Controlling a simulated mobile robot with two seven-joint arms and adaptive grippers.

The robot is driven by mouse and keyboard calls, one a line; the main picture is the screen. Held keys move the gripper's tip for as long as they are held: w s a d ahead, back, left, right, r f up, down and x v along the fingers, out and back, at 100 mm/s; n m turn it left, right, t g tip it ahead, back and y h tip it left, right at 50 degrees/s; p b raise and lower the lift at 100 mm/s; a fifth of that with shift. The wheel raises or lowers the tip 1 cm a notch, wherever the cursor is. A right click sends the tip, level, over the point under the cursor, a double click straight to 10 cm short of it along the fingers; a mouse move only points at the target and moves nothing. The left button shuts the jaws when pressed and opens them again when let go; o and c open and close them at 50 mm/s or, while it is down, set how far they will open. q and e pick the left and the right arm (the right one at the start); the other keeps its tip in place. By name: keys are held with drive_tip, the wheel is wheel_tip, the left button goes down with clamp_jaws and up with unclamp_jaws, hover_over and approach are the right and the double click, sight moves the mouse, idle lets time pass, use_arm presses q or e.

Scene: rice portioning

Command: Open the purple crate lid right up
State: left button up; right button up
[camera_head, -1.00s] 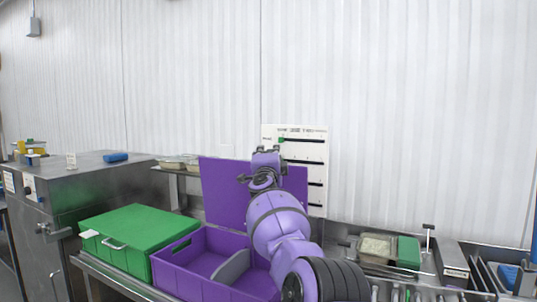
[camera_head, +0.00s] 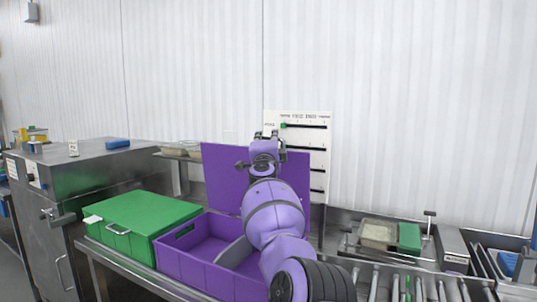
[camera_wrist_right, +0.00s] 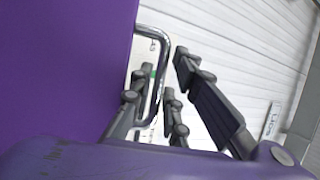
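The purple crate (camera_head: 182,268) stands open on the bench, with a grey divider (camera_head: 234,252) inside. Its purple lid (camera_head: 224,178) stands about upright at the crate's back, close to the wall; it also fills the left of the wrist view (camera_wrist_right: 60,65). My right gripper (camera_head: 266,135) is at the lid's top edge, in front of its middle. In the wrist view the right gripper's fingers (camera_wrist_right: 158,85) are spread, with a bent metal handle (camera_wrist_right: 160,62) beside the lid showing between them. A clear gap shows, so they do not clamp it. My left gripper is not in view.
A closed green crate (camera_head: 145,215) stands left of the purple one. A white chart board (camera_head: 318,150) is on the wall just behind the lid. A tray with a green-ended container (camera_head: 380,235) stands to the right. Steel rollers run in front of it.

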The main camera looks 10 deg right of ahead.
drive_tip(key=v, duration=1)
drive_tip(key=shift+s+d+f, duration=0.35)
drive_tip(key=shift+s, duration=0.05)
drive_tip(key=shift+s+a, duration=0.1)
